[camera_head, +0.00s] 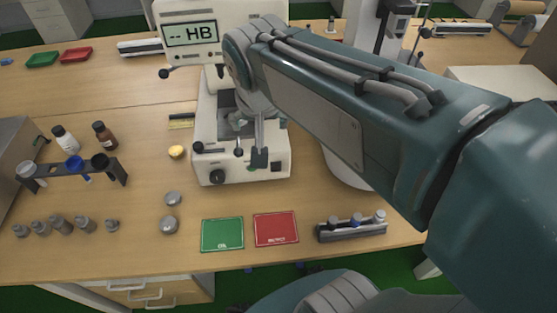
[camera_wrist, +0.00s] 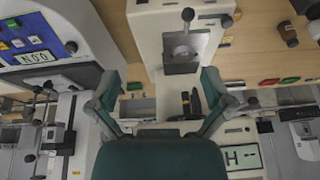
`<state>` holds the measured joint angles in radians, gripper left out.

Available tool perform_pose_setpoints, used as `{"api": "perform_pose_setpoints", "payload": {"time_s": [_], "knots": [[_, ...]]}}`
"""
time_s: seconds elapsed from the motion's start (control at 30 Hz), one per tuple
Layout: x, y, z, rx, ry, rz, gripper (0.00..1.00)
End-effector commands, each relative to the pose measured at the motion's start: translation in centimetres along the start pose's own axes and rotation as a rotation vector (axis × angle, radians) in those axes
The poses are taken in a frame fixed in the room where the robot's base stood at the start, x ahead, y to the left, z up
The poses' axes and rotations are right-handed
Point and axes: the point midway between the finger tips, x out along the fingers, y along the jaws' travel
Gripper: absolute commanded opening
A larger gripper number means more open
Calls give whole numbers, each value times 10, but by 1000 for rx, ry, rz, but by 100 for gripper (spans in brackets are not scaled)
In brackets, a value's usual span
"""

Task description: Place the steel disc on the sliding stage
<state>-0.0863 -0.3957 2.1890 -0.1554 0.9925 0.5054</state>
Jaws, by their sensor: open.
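Two round grey steel discs, one (camera_head: 173,198) behind the other (camera_head: 168,224), lie on the table to the left of the green card. The white tester with the HB display (camera_head: 191,33) stands at the back middle. A grey metal plate, which looks like the sliding stage, is in its bay (camera_head: 227,101) and also shows in the wrist view (camera_wrist: 181,69). A small pale shape is at the plate's edge; I cannot tell what it is. My gripper (camera_head: 248,135) is over the front of the tester. In the wrist view its fingers (camera_wrist: 163,84) are wide apart with nothing held.
A green card (camera_head: 222,234) and a red card (camera_head: 275,229) lie at the front edge. A dark rack (camera_head: 352,231) is to their right. A bottle rack (camera_head: 71,169) and several small grey cylinders (camera_head: 61,224) are at left. Trays (camera_head: 42,59) lie at the back left.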

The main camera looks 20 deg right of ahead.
Motion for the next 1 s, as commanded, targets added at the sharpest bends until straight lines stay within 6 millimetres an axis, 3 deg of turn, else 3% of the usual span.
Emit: {"api": "perform_pose_setpoints", "payload": {"time_s": [0.2,0.33,0.5,1.0], "knots": [[-6,27,62,-211,63,-85,100],[-3,33,83,-297,93,-111,100],[-1,35,91,-334,104,-119,100],[-1,35,90,-333,103,-118,100]]}}
